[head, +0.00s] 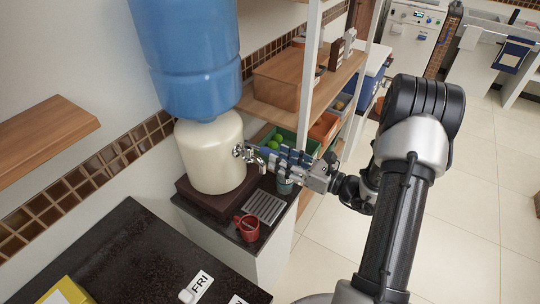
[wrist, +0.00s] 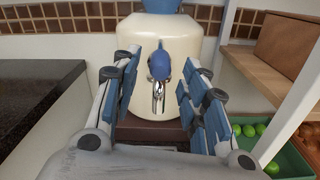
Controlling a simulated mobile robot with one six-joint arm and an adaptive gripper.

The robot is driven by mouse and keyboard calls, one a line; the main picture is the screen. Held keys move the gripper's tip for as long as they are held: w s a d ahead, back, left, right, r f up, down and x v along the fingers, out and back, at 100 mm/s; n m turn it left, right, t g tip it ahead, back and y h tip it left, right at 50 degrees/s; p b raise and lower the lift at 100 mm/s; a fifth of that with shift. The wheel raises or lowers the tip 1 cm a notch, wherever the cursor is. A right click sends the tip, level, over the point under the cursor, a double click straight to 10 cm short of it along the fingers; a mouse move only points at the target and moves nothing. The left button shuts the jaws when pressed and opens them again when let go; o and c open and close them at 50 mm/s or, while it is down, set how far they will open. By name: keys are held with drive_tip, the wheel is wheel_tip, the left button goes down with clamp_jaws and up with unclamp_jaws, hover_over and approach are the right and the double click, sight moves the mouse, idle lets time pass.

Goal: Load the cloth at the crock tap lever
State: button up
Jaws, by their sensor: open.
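The cream crock (head: 208,155) stands on a dark wooden base with a blue water bottle (head: 190,50) upside down on top. Its chrome tap (head: 239,152) sticks out of the front; in the wrist view the tap (wrist: 158,98) is topped by a blue rounded piece (wrist: 158,62), perhaps its lever. My gripper (head: 266,156) is open in front of the tap. In the wrist view its blue-padded fingers (wrist: 160,85) stand on either side of the tap, with a gap on both sides. I see no cloth between the fingers.
A shelf unit with a wooden box (head: 280,80) and a green crate (wrist: 290,160) stands close on the right. The tiled floor is open.

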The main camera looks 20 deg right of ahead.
sight(262, 149)
drive_tip(key=shift+b+x, duration=0.3)
drive_tip(key=shift+x, duration=2)
clamp_jaws()
